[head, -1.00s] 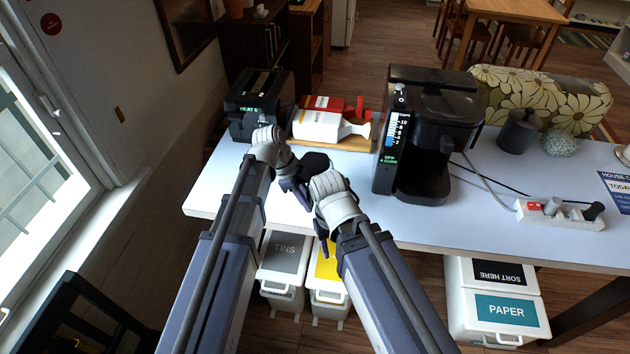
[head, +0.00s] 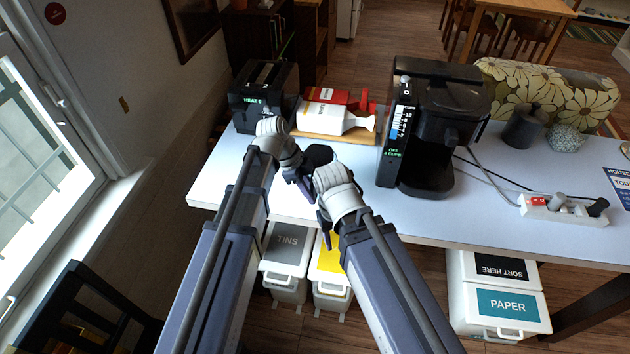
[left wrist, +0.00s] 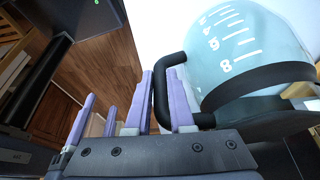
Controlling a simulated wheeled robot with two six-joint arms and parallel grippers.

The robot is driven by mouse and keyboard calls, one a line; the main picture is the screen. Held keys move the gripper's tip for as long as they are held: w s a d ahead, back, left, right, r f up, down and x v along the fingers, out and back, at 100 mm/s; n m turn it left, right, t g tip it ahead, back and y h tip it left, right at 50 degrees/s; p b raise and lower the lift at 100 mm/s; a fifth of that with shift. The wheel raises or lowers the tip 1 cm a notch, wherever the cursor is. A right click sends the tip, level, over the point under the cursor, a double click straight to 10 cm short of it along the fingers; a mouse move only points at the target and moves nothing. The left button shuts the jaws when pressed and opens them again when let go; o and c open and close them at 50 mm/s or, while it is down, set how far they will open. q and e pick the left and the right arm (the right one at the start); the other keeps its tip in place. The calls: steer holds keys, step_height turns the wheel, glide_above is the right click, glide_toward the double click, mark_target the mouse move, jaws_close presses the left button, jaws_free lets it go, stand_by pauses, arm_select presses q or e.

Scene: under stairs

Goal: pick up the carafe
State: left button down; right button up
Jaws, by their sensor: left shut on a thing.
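The carafe (left wrist: 240,60) shows in the left wrist view as a pale blue-green glass body with white number marks, a black band and a black handle (left wrist: 158,95). My left gripper (left wrist: 164,95) is shut on that handle, one lavender finger on each side. In the head view my left gripper (head: 304,180) is over the table's near left part. A dark shape there may be part of the carafe or the gripper; I cannot tell. My right gripper (head: 326,232) hangs close beside it at the table edge; its jaws are not clear.
The black coffee maker (head: 400,150) stands to the right on the white table (head: 500,215). A toaster (head: 262,95), a white bottle (head: 325,118) on a board and a red item stand behind. A power strip (head: 560,210) lies right. Bins (head: 285,265) stand below.

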arm_select(q)
steer(key=shift+r, duration=0.1)
step_height(320, 180, up, 10)
steer(key=p, duration=1)
steer(key=c, duration=1.4)
jaws_free()
jaws_close()
steer(key=shift+f, duration=0.2)
